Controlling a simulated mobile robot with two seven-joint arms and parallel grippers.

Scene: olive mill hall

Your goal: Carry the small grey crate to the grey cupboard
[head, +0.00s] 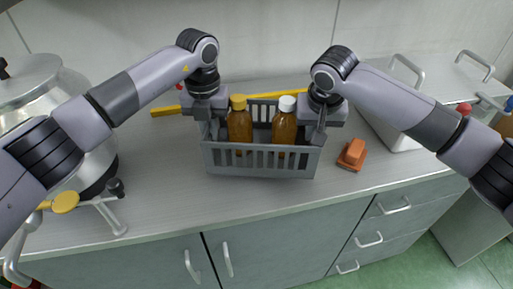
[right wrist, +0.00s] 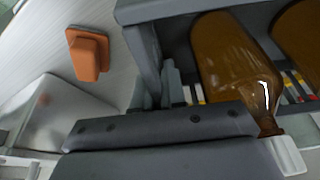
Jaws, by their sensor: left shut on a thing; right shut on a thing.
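The small grey crate (head: 260,162) is on or just above the grey worktop in the middle of the head view; I cannot tell if it touches. It holds an amber bottle with a yellow cap (head: 239,126) and an amber bottle with a white cap (head: 284,128). My left gripper (head: 211,118) is shut on the crate's left end wall. My right gripper (head: 318,127) is shut on its right end wall. In the right wrist view the crate's rim (right wrist: 180,8) and an amber bottle show beside the gripper. The fingertips are mostly hidden. The grey cupboard cannot be clearly identified.
A steel vessel (head: 40,90) and a tap-like metal fitting (head: 110,205) stand at the left. An orange block (head: 352,154) lies right of the crate. A pale handled container (head: 390,125) stands further right. The worktop before the crate is clear.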

